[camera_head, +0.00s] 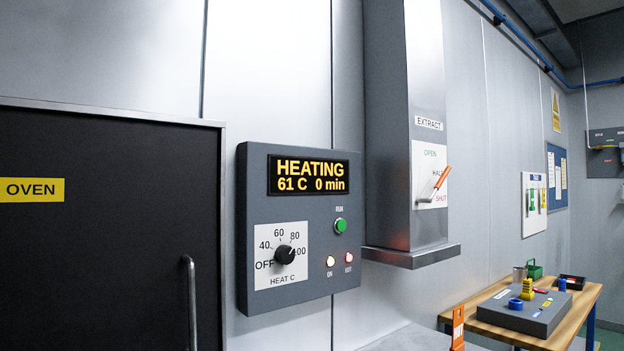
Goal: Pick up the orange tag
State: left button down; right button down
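An orange tag (458,326) with dark lettering, partly cut off by the bottom of the picture, stands upright at the lower middle right. It shows in front of the wooden table, near a pale grey surface. What holds it up is not clear. Neither of my grippers is in view.
A black oven door (100,240) with a vertical handle is at the left. A grey control panel (300,228) reads "HEATING 61 C 0 min". A grey extract duct (425,125) with an orange-handled lever juts from the wall. A wooden table (562,335) bears a grey box (545,312).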

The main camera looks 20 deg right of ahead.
aim_at(458, 343)
jog(key=z, duration=0.9)
jog(key=k, duration=0.35)
jog(key=z, duration=0.4)
jog(key=i, duration=0.75)
jog(key=u, duration=0.55)
jog(key=i, duration=0.65)
jog(key=u, duration=0.6)
